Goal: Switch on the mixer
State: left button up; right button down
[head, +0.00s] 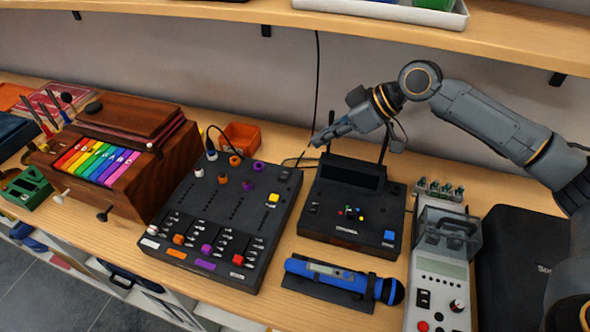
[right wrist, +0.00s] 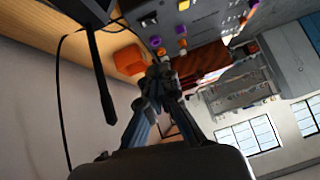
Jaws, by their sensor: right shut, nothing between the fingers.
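The mixer (head: 222,215) is a black slanted box with coloured knobs, sliders and buttons, on the bench in the middle of the head view. A small dark rocker switch (head: 285,175) sits at its back right corner. My right gripper (head: 318,141) is shut and empty, above and a little behind that corner, apart from it. In the right wrist view my fingertips (right wrist: 158,82) are together, with the mixer (right wrist: 205,30) beyond them at the top. My left gripper is in neither view.
A black box with antennas (head: 352,205) stands right of the mixer, under my right forearm. An orange tray (head: 240,138) and a cable lie behind the mixer. A wooden box with coloured keys (head: 120,160) stands left. A blue device (head: 340,278) lies in front. A shelf (head: 250,12) runs above.

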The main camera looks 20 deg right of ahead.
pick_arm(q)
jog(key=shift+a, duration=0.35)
pick_arm(e)
jog(key=shift+a, duration=0.1)
jog(key=shift+a, duration=0.1)
jog(key=p, duration=0.3)
send_over(284, 175)
jog(key=s+d, duration=0.1)
jog(key=d, duration=0.1)
jog(key=f, duration=0.6)
jog(key=shift+s+a, duration=0.1)
jog(key=shift+s, duration=0.1)
jog(key=f, duration=0.2)
jog(key=f+p, duration=0.1)
jog(key=shift+a+f, duration=0.35)
jog(key=shift+f, duration=0.6)
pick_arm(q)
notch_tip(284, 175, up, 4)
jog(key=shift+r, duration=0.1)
